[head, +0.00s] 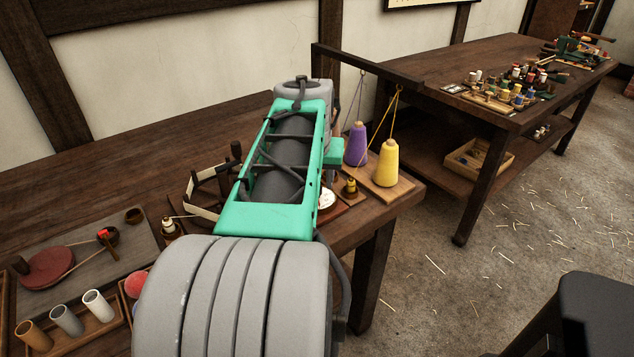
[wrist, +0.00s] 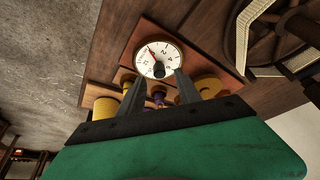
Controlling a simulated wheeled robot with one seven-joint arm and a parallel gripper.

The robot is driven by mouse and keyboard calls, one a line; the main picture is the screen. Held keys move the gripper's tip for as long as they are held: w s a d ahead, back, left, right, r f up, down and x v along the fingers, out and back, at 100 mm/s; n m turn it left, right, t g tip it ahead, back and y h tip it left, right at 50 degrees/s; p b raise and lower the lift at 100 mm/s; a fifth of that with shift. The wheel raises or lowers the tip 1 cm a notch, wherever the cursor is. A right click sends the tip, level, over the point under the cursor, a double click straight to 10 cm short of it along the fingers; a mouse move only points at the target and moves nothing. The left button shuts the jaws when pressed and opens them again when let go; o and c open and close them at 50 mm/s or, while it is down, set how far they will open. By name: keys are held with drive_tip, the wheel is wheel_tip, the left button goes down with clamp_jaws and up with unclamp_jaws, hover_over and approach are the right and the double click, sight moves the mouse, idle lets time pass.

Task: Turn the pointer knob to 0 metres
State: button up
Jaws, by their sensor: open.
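The dial (wrist: 166,55) has a round white face with small dark numbers, set on a red-brown wooden board. Its red pointer leans to the upper left in the wrist view; the number it marks is too small to read surely. A black knob (wrist: 158,70) shows at the lower part of the face. My gripper (wrist: 160,79) is open, its two dark fingers apart, with the knob showing between the tips. I cannot tell whether they touch it. In the head view the dial (head: 327,199) is partly hidden behind my arm, and the fingers are hidden.
A purple cone (head: 356,145) and a yellow cone (head: 387,164) stand beside the dial near the table's right end. A wooden winder (head: 203,190) stands left of my arm. Cups and tubes (head: 66,320) stand at lower left. Another table (head: 480,75) lies beyond.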

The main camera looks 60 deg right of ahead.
drive_tip(key=v, duration=0.5)
drive_tip(key=shift+r, duration=0.1)
drive_tip(key=w+a+r+n+t+y+p, duration=0.1)
drive_tip(key=w+a+r+n+p, duration=0.1)
drive_tip(key=w+a+n+p, duration=0.45)
drive_tip(key=w+a+r+n+t+y+p, duration=0.1)
drive_tip(key=w+a+p, duration=0.3)
drive_tip(key=w+a, duration=0.7)
drive_tip(key=s+a+n+y+p, duration=0.1)
drive_tip(key=s+a+n+p, duration=0.1)
drive_tip(key=a, duration=0.9)
drive_tip(key=s+a+f+n+y+p, duration=0.1)
drive_tip(key=a+n+p, duration=0.3)
drive_tip(key=a, duration=0.8)
drive_tip(key=shift+s+n, duration=0.45)
drive_tip(key=shift+s, duration=0.25)
drive_tip(key=shift+f, duration=0.1)
